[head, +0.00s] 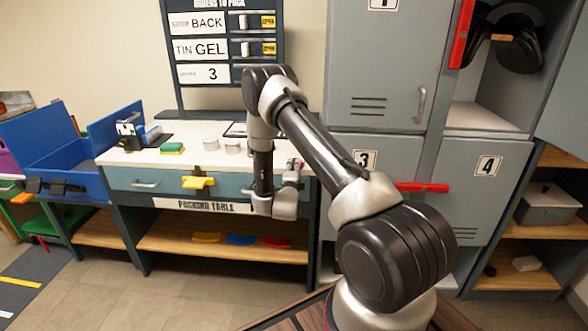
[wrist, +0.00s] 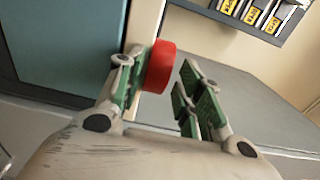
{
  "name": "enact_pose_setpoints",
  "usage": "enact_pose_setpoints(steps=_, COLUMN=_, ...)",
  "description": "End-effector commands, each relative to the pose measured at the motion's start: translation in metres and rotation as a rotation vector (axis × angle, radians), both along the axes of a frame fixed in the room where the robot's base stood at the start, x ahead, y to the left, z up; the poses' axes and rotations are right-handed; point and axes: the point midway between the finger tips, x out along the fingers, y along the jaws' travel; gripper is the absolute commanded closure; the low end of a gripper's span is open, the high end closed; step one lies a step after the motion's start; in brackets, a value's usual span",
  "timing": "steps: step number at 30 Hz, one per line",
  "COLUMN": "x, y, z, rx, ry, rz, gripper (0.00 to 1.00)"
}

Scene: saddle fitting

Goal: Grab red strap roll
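The red strap roll (wrist: 160,64) shows in the wrist view as a short red cylinder at the edge of a pale surface. It lies at the fingertips of my gripper (wrist: 156,82), close to the left finger, with a clear gap to the right finger. The fingers, with green pads, are spread apart. I cannot tell whether the left finger touches the roll. In the head view my gripper (head: 294,166) is at the right end of the packing table (head: 125,158). The roll is not clearly visible there, only a small reddish patch by the gripper.
White round pieces (head: 211,144) and a green-and-yellow sponge (head: 172,148) stand on the tabletop. Grey lockers (head: 372,146) with a red bar (head: 422,187) stand close on the right. A blue bin (head: 50,150) is at left.

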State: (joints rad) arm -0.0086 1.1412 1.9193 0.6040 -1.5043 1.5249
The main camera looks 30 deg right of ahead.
Motion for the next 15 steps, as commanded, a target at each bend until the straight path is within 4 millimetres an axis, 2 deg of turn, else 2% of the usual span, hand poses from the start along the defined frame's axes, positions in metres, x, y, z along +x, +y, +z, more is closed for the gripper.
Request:
enact_pose_setpoints(steps=6, x=0.0001, y=-0.0002, z=-0.0002, rx=0.0, ry=0.0, rz=0.0, gripper=0.63)
enact_pose_setpoints(steps=15, x=-0.0001, y=-0.0002, z=-0.0001, rx=0.0, ry=0.0, rz=0.0, gripper=0.9)
